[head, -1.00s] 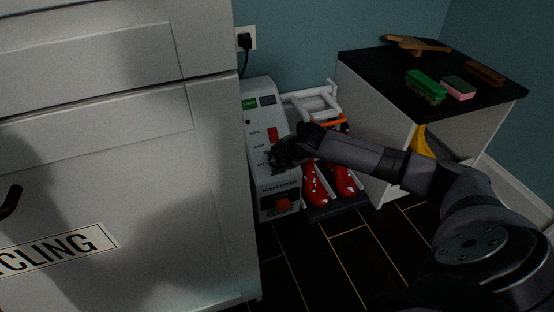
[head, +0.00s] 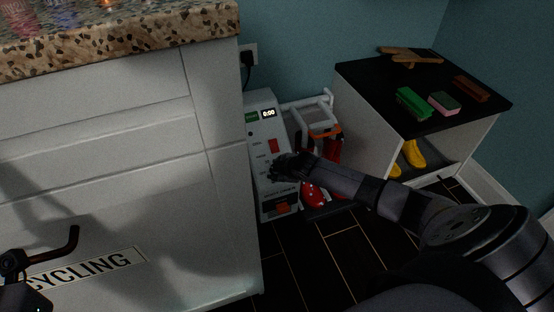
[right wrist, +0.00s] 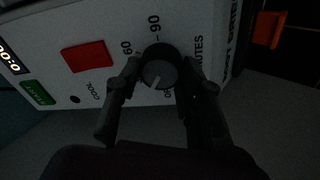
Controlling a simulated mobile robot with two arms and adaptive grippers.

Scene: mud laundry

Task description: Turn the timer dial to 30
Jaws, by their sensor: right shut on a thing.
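In the right wrist view the pointer aims down and slightly left, and the figures 60 and 90 show beside the knob. My right gripper (head: 283,166) is at the dryer's front in the head view. In the wrist view its two fingers (right wrist: 160,74) are closed on opposite sides of the dial. The display (head: 268,113) reads 0:00. My left gripper (head: 22,292) shows partly at the lower left edge, its jaw unclear.
A white cabinet (head: 130,120) with a granite top stands close left of the dryer. Red boots (head: 314,194) and a white rack are to its right. A black-topped bench (head: 380,95) holds brushes and a sponge. Dark floor (head: 335,250) is open in front.

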